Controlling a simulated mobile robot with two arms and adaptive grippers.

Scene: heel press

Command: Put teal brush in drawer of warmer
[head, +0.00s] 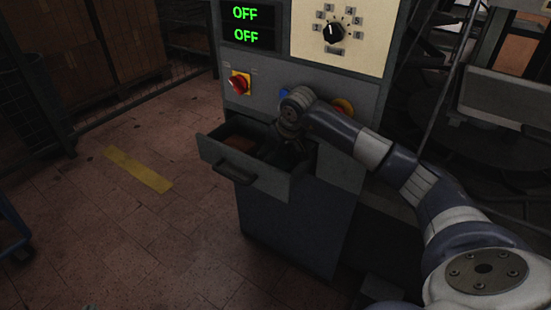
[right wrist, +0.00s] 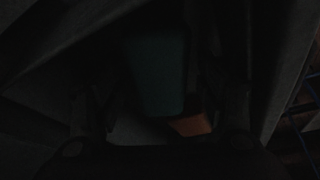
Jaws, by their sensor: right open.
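The drawer (head: 228,165) of the warmer (head: 300,215) is pulled open. My right gripper (head: 287,152) reaches down into the right part of the drawer and is very dark there. In the right wrist view the teal brush (right wrist: 157,75) shows as a dim teal block between the two open fingers (right wrist: 160,115). The picture is too dark to tell whether the brush touches a finger or the drawer floor. The brush cannot be made out in the head view. My left gripper is not in view.
A reddish-brown item (head: 240,143) lies in the drawer's left part; an orange-brown patch (right wrist: 190,124) shows beyond the brush in the wrist view. A red knob (head: 239,83) and a dial (head: 334,33) are on the panel above.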

